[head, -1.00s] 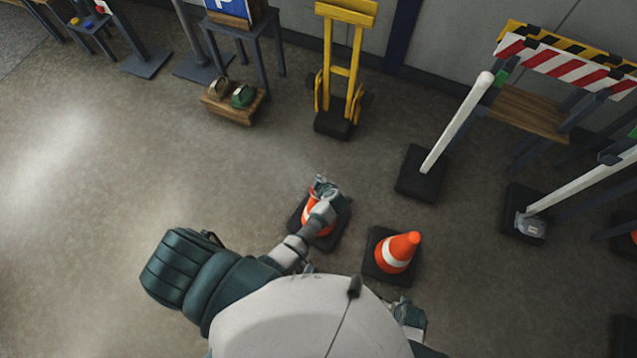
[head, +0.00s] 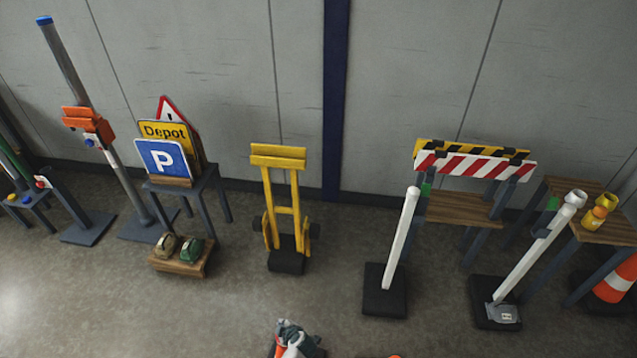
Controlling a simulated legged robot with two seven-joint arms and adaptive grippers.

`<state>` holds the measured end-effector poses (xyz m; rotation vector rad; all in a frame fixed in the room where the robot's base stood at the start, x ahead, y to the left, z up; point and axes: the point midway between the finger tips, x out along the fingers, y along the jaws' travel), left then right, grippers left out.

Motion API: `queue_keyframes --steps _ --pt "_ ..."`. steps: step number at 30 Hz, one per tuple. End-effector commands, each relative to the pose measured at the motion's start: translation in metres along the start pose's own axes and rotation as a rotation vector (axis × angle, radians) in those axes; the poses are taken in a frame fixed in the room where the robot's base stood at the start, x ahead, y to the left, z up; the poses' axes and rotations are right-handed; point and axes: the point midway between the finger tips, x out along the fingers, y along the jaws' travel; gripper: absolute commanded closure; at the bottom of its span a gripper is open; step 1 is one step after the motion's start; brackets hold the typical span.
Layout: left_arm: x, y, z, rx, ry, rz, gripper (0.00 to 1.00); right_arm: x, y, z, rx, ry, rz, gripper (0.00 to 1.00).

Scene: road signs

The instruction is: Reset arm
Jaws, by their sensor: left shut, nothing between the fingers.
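My left gripper (head: 287,326) shows at the bottom centre of the head view, its fingers shut with nothing between them. It is above an orange cone, of which only small parts show around my arm. The top of a second orange cone (head: 395,356) just shows at the bottom edge, to the right of my left gripper. My right gripper is out of view.
A yellow hand truck (head: 284,200) stands ahead. Right are white posts (head: 405,235) on black bases and a striped barrier (head: 475,165). A wall closes the back.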

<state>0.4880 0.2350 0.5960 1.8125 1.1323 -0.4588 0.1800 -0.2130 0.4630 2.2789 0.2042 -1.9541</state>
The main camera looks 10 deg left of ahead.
Motion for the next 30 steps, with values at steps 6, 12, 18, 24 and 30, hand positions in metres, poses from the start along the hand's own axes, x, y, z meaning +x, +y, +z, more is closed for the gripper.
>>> queue_keyframes --steps 6,12,18,24,30 --pt "0.001 0.007 -0.010 0.028 0.035 0.100 1.00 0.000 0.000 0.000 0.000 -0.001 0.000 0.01" --pt "-0.022 0.028 -0.007 0.263 0.037 0.536 1.00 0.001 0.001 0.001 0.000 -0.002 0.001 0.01" --pt "-0.065 -0.036 0.067 0.748 -0.263 0.808 1.00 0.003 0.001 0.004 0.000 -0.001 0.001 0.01" --pt "-0.075 -0.192 0.099 1.253 -0.620 0.636 1.00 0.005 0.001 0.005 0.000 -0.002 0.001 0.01" --pt "-0.073 -0.301 0.064 1.542 -0.761 0.329 1.00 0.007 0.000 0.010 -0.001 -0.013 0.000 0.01"
